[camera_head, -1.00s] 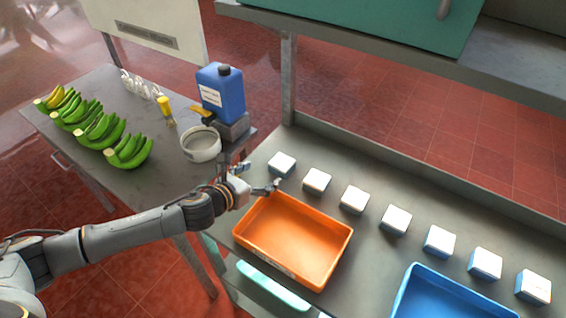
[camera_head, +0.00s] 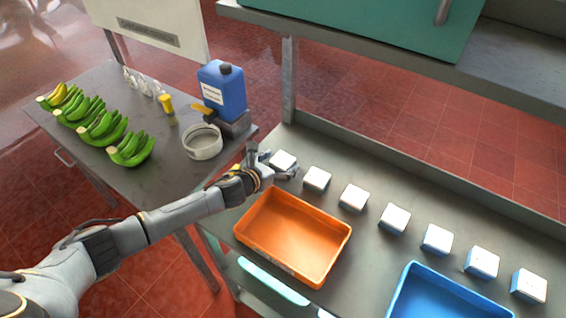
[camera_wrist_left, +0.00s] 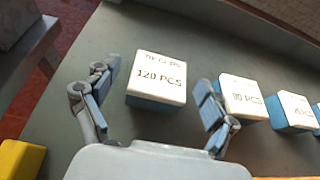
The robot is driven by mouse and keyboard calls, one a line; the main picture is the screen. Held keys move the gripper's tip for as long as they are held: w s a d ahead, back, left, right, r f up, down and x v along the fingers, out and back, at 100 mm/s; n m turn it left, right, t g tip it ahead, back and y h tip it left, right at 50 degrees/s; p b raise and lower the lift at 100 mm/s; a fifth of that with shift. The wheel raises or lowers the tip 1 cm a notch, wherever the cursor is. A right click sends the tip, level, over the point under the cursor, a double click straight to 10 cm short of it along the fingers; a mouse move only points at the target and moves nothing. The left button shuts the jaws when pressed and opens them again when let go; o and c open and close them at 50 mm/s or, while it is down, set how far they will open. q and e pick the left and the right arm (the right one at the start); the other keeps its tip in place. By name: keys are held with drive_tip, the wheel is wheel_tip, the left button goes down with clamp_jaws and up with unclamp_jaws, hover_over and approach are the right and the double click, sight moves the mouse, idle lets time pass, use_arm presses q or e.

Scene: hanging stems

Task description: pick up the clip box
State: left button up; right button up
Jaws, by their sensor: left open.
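The clip box (camera_wrist_left: 157,78) has a white lid reading "120 PCS" and a blue base. In the left wrist view it sits between and just ahead of the fingers of my left gripper (camera_wrist_left: 150,108). The gripper is open and I see no finger touching the box. In the head view my left gripper (camera_head: 274,168) is at the left end of the row of boxes, beside this box (camera_head: 284,158), and partly overlaps it. A neighbouring box (camera_wrist_left: 240,97) stands close to the right finger. My right gripper is not in view.
More white-lidded boxes (camera_head: 395,218) continue the row to the right on the grey bench. An orange tray (camera_head: 293,270) lies in front of the row, and a blue tray (camera_head: 403,297) is at the right. Bananas (camera_head: 103,124), a blue canister (camera_head: 221,92) and a white bowl (camera_head: 203,143) occupy the left table.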

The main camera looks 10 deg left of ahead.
use_arm(q)
drive_tip(key=c, duration=1.2)
drive_tip(key=shift+r, duration=0.1)
drive_tip(key=shift+c, duration=0.2)
